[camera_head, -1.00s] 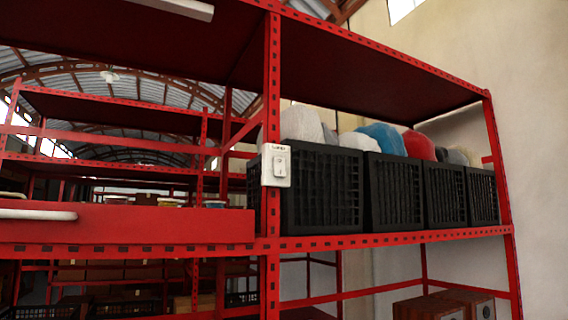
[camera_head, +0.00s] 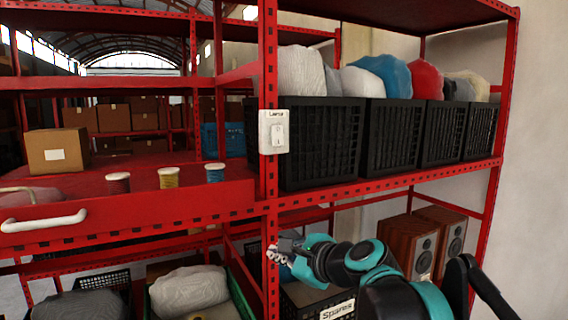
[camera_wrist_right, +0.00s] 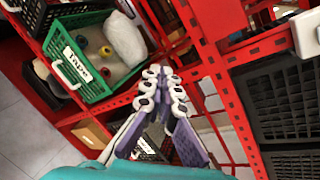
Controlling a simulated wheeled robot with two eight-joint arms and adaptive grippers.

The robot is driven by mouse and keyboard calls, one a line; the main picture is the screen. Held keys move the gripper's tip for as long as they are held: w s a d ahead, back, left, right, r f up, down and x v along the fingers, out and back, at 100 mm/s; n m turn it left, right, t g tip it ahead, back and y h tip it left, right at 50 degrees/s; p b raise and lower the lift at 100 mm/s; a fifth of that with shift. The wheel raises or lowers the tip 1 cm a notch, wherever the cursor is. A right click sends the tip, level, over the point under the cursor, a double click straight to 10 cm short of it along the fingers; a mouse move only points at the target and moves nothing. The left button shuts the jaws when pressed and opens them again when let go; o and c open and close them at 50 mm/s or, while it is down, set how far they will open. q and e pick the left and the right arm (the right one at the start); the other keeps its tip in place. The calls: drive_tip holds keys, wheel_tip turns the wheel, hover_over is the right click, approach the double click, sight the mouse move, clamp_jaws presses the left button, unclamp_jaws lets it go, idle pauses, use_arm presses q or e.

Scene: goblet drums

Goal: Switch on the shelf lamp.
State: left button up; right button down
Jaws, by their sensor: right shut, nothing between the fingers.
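The lamp switch (camera_head: 274,132) is a white box with a rocker and a small "Lamp" label, fixed to the front of a red shelf post. Its edge also shows at the upper right of the right wrist view (camera_wrist_right: 306,34). My right gripper (camera_head: 274,254) is below the switch, near the same post and apart from the switch. In the right wrist view its fingers (camera_wrist_right: 163,74) are together with nothing between them. I cannot tell the rocker's position. The lamp itself is not identifiable now. My left gripper is not in view.
Black crates (camera_head: 321,140) with bags stand right of the switch. The red shelf edge (camera_head: 400,182) runs above my right arm. A green crate (camera_wrist_right: 85,52) and a "Spares" crate (camera_head: 338,310) are low down. Wooden speakers (camera_head: 408,243) stand at the right.

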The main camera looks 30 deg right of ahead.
sight(279, 143)
drive_tip(key=d+r+m+t+h+p, duration=0.1)
drive_tip(key=d+r+m+p, duration=0.3)
drive_tip(key=r, duration=0.7)
drive_tip(key=w+d+r+m+t+h+p, duration=0.1)
drive_tip(key=d+r+m+p, duration=0.3)
drive_tip(key=r, duration=0.7)
drive_tip(key=shift+w+d+r+m+t, duration=0.25)
drive_tip(key=shift+d+m+t, duration=0.25)
drive_tip(key=shift+m, duration=0.7)
drive_tip(key=shift+w+p, duration=0.15)
drive_tip(key=shift+p, duration=0.15)
drive_tip(key=w, duration=0.4)
drive_tip(key=w+f+p, duration=0.1)
drive_tip(key=w, duration=0.3)
drive_tip(key=w+p, duration=0.1)
drive_tip(key=w, duration=0.3)
drive_tip(key=shift+w+f, duration=0.3)
drive_tip(key=shift+w, duration=0.05)
drive_tip(key=shift+w+d+f+p, duration=0.15)
drive_tip(key=shift+w+p, duration=0.15)
drive_tip(key=shift+w, duration=0.2)
